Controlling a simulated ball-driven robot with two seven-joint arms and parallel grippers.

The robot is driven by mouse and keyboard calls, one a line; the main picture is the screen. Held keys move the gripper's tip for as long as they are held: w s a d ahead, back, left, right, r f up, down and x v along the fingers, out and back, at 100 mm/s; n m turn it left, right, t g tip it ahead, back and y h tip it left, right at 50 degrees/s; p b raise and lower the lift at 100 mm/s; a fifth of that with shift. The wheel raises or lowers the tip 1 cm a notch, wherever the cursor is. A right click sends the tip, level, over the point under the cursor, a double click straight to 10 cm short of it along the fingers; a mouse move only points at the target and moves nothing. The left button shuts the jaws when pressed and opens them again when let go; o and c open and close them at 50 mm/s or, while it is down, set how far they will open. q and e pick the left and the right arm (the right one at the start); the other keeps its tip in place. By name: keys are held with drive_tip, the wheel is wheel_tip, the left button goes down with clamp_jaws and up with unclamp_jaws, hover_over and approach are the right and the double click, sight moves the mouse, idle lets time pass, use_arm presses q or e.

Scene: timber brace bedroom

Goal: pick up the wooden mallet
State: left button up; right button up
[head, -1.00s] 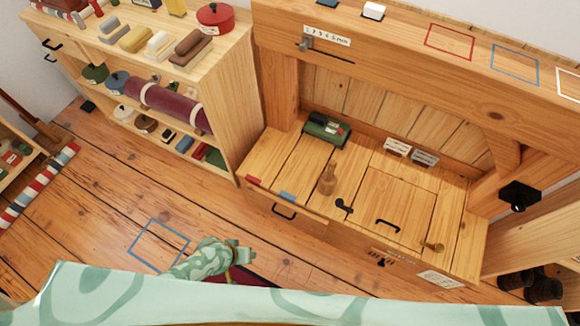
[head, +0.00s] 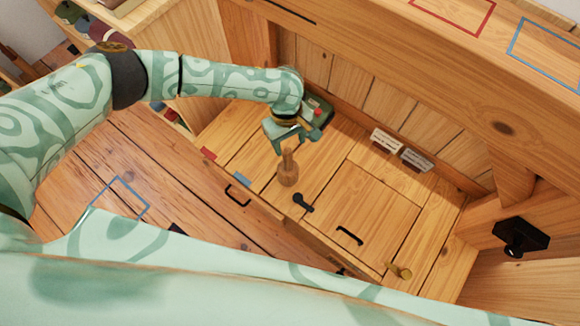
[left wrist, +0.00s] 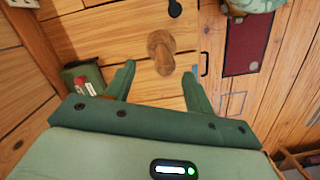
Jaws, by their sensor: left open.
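The wooden mallet (head: 288,175) stands on the wooden bench top, its thick head down and its handle pointing up. My left gripper (head: 290,147) is open above it, with the fingers around or close to the upper handle in the head view. The left wrist view shows the mallet (left wrist: 161,52) just beyond the gap between the two open fingers (left wrist: 160,82). I cannot tell whether a finger touches it. My right gripper is not in view.
A green box with a red part (head: 318,108) sits close behind the gripper. A black knob piece (head: 303,202), a black handle (head: 349,236) and a brass peg (head: 399,271) are on the bench to the right. Two small white-labelled boxes (head: 385,141) stand at the back.

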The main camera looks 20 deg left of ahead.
sight(288, 157)
use_arm(q)
wheel_tip(288, 157, down, 3)
drive_tip(key=shift+s+d+r+b, duration=0.1)
drive_tip(key=shift+s+b, duration=0.05)
drive_tip(key=shift+b, duration=0.3)
drive_tip(key=f+b, duration=0.2)
drive_tip(key=f, duration=0.1)
drive_tip(key=f+b, duration=0.2)
drive_tip(key=shift+s+a+f, duration=0.2)
drive_tip(key=shift+s+a, duration=0.05)
drive_tip(key=shift+s, duration=0.05)
drive_tip(key=shift+r, duration=0.15)
drive_tip(key=c, duration=1)
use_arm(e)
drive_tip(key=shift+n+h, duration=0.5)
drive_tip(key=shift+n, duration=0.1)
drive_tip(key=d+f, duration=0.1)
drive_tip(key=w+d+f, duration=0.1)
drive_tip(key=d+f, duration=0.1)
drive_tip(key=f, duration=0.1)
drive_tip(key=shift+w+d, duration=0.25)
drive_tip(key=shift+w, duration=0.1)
